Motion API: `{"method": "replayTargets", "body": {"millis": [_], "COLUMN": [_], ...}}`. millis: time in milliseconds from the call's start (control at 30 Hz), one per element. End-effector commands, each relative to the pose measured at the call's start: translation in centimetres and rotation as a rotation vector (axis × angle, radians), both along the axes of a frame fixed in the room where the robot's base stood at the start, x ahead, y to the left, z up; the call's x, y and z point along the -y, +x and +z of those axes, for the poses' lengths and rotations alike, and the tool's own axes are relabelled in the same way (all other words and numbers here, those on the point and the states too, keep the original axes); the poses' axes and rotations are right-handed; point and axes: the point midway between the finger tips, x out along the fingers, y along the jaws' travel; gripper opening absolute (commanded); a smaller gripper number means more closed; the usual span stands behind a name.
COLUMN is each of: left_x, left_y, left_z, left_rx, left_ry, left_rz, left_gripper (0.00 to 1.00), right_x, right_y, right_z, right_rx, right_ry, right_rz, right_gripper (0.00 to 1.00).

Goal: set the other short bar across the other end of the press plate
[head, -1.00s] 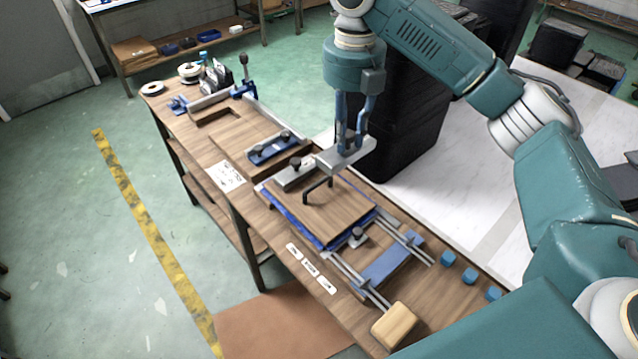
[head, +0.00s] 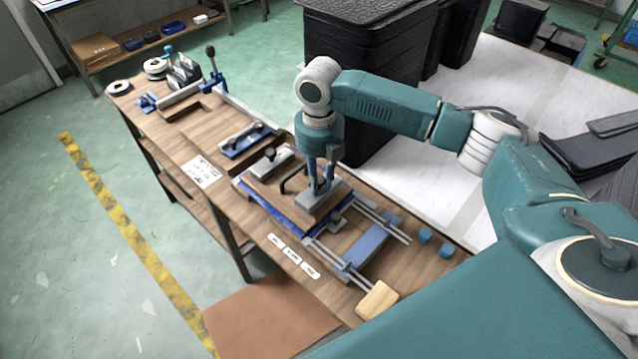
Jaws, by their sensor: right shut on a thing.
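My right gripper (head: 320,185) is shut on a short grey bar (head: 312,202). It holds the bar over the near right end of the wooden press plate (head: 268,190); whether bar and plate touch cannot be told. The other short grey bar (head: 265,164), with a dark knob, lies across the far end of the plate. A small clamp part (head: 337,227) shows at the near edge, partly hidden by the held bar. My left gripper is not in view.
Rails and a blue strip (head: 372,262) extend from the near end of the plate. A wooden block (head: 377,300) and small blue blocks (head: 425,236) lie on the bench. A blue fixture (head: 247,140) stands beyond the plate. Black bins (head: 365,60) stand behind.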

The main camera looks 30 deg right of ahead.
Motion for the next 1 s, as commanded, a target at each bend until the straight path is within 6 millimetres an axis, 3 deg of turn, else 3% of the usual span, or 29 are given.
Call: {"method": "replayTargets", "body": {"millis": [200, 567, 600, 667, 1000], "left_x": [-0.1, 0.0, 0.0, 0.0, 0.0], "left_y": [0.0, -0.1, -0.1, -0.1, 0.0], "left_z": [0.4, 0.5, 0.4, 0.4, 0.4], "left_rx": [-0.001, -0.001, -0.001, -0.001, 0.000], "left_ry": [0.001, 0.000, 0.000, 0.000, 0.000], "left_rz": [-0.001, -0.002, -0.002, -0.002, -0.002], "left_gripper": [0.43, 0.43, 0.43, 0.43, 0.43], "right_x": [0.0, 0.0, 0.0, 0.0, 0.0], "right_y": [0.0, 0.1, 0.0, 0.0, 0.0], "right_z": [-2.4, -2.7, -2.8, -2.8, -2.5], "right_rx": [0.000, 0.000, 0.000, 0.000, 0.001], "right_ry": [0.001, 0.001, 0.000, 0.000, 0.000], "right_rz": [0.000, 0.000, 0.000, 0.000, 0.000], "right_gripper": [0.00, 0.00, 0.29, 0.41, 0.42]}}
